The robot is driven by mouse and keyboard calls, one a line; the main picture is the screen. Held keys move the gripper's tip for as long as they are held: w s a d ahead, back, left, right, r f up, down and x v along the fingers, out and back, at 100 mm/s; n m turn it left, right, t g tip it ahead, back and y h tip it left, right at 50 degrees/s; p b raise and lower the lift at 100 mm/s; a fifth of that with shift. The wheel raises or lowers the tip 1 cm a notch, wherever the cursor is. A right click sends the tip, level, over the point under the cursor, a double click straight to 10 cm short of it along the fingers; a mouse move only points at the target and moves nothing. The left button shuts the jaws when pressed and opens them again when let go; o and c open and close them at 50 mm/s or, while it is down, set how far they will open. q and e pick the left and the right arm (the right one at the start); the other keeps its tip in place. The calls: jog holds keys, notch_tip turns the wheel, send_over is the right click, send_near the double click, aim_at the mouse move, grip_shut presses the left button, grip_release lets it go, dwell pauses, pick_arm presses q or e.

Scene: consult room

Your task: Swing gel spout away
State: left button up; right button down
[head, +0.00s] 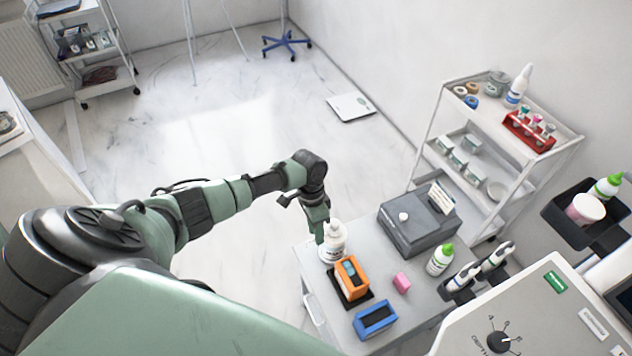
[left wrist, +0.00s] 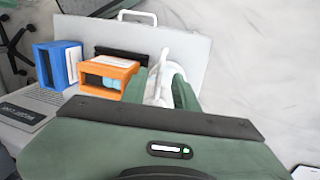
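The white gel bottle (head: 334,243) stands upright at the far left corner of the grey cart top (head: 375,262). My left gripper (head: 321,234) reaches down right beside the bottle's top, on its left in the head view. In the left wrist view the green fingers (left wrist: 165,90) are at the white spout and bottle top (left wrist: 160,75). I cannot tell whether they touch or grip it. The fingers hide much of the bottle there. My right gripper is in neither view.
An orange box (head: 351,278) stands close in front of the bottle, with a blue box (head: 375,320) nearer. A pink block (head: 402,282), a green-capped bottle (head: 440,259) and a grey case (head: 418,222) are further right. The floor left of the cart is clear.

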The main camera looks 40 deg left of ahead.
pick_arm(q)
notch_tip(320, 180, up, 8)
jog(key=a, duration=0.1)
jog(key=shift+w+a+f+b, duration=0.15)
jog(key=shift+w+a+b, duration=0.05)
jog(key=shift+w+b, duration=0.25)
jog(key=shift+s+d+f, duration=0.1)
